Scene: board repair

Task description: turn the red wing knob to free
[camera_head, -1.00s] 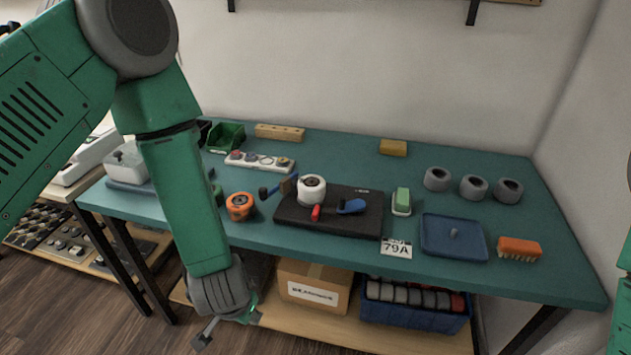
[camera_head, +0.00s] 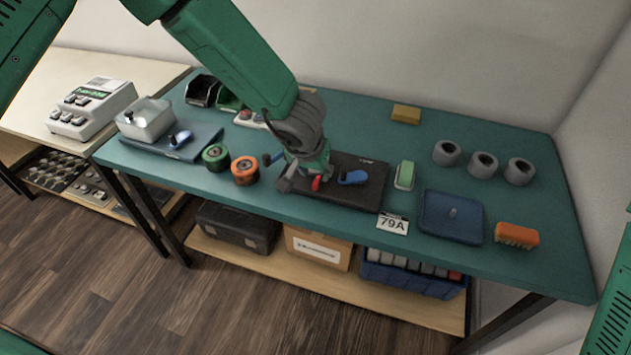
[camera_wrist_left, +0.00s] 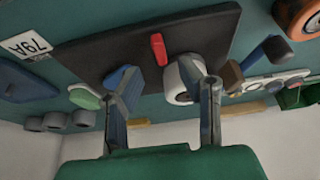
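The red wing knob (camera_head: 316,184) stands on the black board (camera_head: 362,190) on the green bench. It also shows in the left wrist view (camera_wrist_left: 158,49), on the dark board beyond my fingertips. My left gripper (camera_head: 300,183) is over the board's left part, close to the red knob. In the left wrist view its two fingers (camera_wrist_left: 168,85) are spread apart with nothing between the tips; the red knob appears beyond the gap. A blue knob (camera_head: 352,177) lies right of the red one. A white roll (camera_wrist_left: 180,82) is partly hidden by a finger. My right gripper is not visible.
Orange (camera_head: 245,170) and green (camera_head: 215,157) rolls stand left of the board. A green-and-white block (camera_head: 404,175), a label 79A (camera_head: 392,224) and a blue tray (camera_head: 452,219) are to the right. Grey rings (camera_head: 483,164) stand farther right.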

